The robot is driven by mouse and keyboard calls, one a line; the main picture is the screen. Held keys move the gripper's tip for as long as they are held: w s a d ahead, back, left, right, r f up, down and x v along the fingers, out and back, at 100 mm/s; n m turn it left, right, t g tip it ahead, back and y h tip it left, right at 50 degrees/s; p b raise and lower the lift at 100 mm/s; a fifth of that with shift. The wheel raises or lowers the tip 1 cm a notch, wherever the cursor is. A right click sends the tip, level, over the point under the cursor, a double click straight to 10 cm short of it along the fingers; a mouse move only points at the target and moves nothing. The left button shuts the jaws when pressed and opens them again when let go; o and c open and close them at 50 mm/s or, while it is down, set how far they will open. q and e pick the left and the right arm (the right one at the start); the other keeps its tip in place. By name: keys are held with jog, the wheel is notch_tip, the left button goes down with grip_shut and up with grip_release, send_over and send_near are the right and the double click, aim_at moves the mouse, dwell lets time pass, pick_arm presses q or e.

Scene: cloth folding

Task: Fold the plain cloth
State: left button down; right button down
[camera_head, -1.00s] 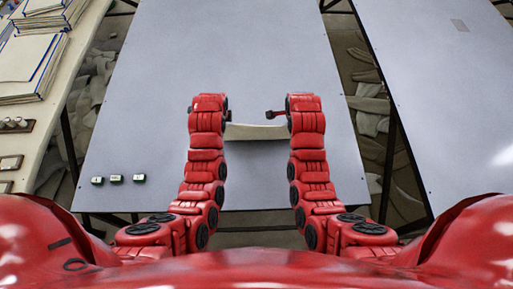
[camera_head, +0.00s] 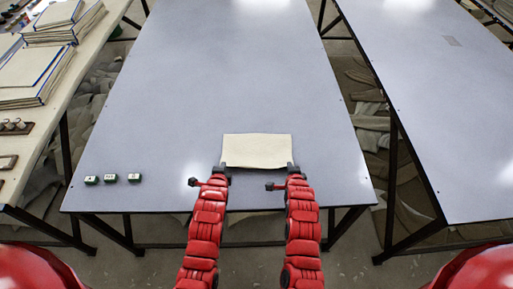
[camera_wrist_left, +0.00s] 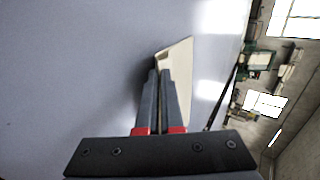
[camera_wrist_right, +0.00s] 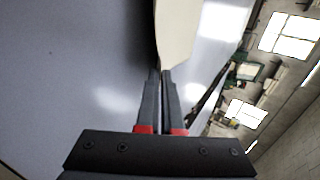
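The plain cloth (camera_head: 257,148) is a cream rectangle near the front edge of the grey table, with its near edge slightly bowed. My left gripper (camera_head: 222,168) is at its near left corner, and my right gripper (camera_head: 292,169) is at its near right corner. In the left wrist view the fingers (camera_wrist_left: 161,76) are close together with the cloth (camera_wrist_left: 181,62) at their tips. In the right wrist view the fingers (camera_wrist_right: 162,74) are also close together, with the cloth (camera_wrist_right: 176,35) running out from their tips. I cannot tell how high the near edge is.
The grey table (camera_head: 240,65) is clear beyond the cloth. Several small dark green blocks (camera_head: 112,178) sit at its front left. Another grey table (camera_head: 440,90) stands at right across a gap.

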pick_arm(q)
jog(key=shift+f, duration=0.1)
jog(key=c, duration=0.7)
grip_release()
pick_arm(e)
jog(key=c, duration=0.7)
grip_release()
pick_arm(q)
jog(key=shift+r, duration=0.3)
pick_arm(e)
jog(key=shift+r, duration=0.25)
pick_arm(q)
jog(key=s+r, duration=0.4)
jog(key=r, duration=0.1)
jog(key=s+r, duration=0.2)
jog(key=r, duration=0.1)
jog(key=shift+r, duration=0.25)
pick_arm(e)
jog(key=s+r, duration=0.4)
jog(key=r, duration=0.1)
jog(key=s+r, duration=0.2)
jog(key=r, duration=0.1)
jog(key=shift+r, duration=0.25)
